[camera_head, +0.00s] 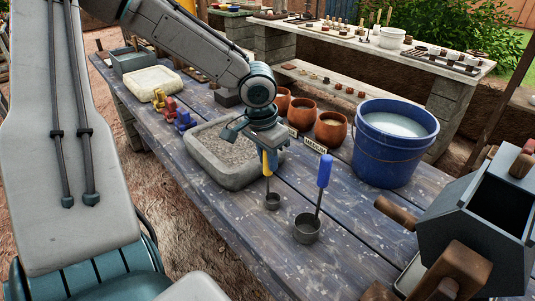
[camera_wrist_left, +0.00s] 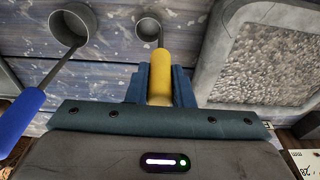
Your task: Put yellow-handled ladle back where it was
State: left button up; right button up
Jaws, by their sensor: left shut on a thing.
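The yellow-handled ladle (camera_head: 268,163) hangs upright below my left gripper (camera_head: 267,149), which is shut on the top of its handle. Its small metal cup is low over the blue-grey table; I cannot tell whether it touches. In the left wrist view the yellow handle (camera_wrist_left: 159,78) sits between the two fingers, with the cup beyond it. A blue-handled ladle (camera_head: 324,171) with a larger cup stands upright to the right, apart from it; its blue handle (camera_wrist_left: 20,113) is at the left of the wrist view. My right gripper is not in view.
A stone tray of grit (camera_head: 225,154) lies left of the ladle. Behind are terracotta pots (camera_head: 331,128) with small label cards and a blue bucket (camera_head: 392,148) of pale liquid. A dark box with wooden handles (camera_head: 480,224) stands at right. The table's front is bare.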

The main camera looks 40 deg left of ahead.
pick_arm(q)
jog(key=shift+f, duration=0.15)
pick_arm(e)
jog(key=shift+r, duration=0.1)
pick_arm(q)
jog(key=o, duration=0.9)
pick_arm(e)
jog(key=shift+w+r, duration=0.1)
pick_arm(q)
jog(key=r, duration=0.4)
jog(key=s+r+p, duration=0.1)
jog(key=r, duration=0.3)
jog(key=r+p, duration=0.1)
jog(key=r, duration=0.3)
jog(key=shift+s+r, duration=0.1)
jog(key=shift+s, duration=0.3)
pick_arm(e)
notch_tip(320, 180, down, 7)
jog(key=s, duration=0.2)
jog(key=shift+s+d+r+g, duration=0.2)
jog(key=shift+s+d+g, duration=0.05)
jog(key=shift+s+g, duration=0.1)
pick_arm(q)
jog(key=shift+a, duration=0.1)
